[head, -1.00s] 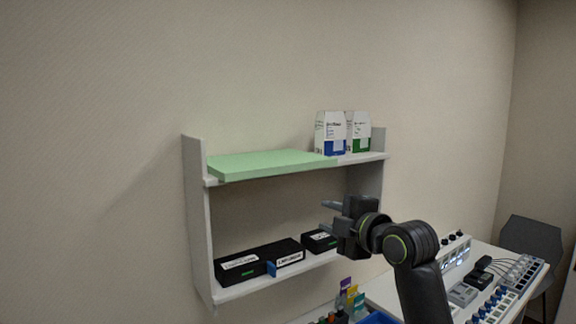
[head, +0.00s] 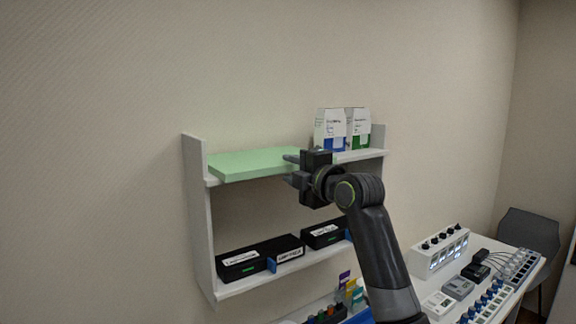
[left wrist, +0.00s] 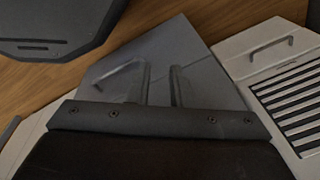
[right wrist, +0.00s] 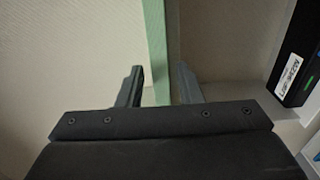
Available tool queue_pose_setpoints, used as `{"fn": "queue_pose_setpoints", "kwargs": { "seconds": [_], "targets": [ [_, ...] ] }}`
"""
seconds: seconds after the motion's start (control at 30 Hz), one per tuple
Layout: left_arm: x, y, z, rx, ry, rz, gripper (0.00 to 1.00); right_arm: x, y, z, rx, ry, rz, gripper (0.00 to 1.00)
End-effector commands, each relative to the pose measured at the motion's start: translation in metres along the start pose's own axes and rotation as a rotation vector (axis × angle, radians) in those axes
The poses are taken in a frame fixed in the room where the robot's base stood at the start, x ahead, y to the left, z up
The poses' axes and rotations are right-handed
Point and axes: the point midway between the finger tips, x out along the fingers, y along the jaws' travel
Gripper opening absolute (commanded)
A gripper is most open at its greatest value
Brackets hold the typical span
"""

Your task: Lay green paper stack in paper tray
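The green paper stack (head: 255,163) lies flat on the upper shelf board, its front edge along the board. My right gripper (head: 287,168) is at the stack's front right part, with fingers pointing left. In the right wrist view, the green stack's edge (right wrist: 155,45) shows as a strip between the two parted fingers (right wrist: 160,85), with gaps beside it. My left gripper (left wrist: 160,75) shows only in the left wrist view, fingers apart with nothing between them. I cannot make out a paper tray in any view.
The white shelf (head: 199,225) holds white boxes (head: 331,130) right of the stack and black labelled boxes (head: 240,260) on its lower board. A table (head: 437,292) with several devices stands at lower right. Grey and white surfaces with handles (left wrist: 270,48) lie below my left gripper.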

Motion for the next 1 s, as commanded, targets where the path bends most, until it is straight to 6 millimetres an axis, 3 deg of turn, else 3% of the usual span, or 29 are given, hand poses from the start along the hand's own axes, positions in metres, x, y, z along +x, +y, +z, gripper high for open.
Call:
{"fn": "queue_pose_setpoints", "kwargs": {
  "seconds": [0.2,0.53,1.0],
  "targets": [
    [-0.001,0.000,0.000,0.000,-0.001,0.000,0.19,0.013,-0.001,0.000,0.001,0.000,-0.001,0.33],
    [-0.001,0.000,0.001,0.000,-0.002,0.000,0.19,0.014,0.000,0.000,0.001,0.000,0.000,0.32],
    [-0.001,0.000,0.001,0.000,-0.002,0.000,0.19,0.014,-0.001,0.000,0.001,0.000,-0.001,0.01]
  ]
}}
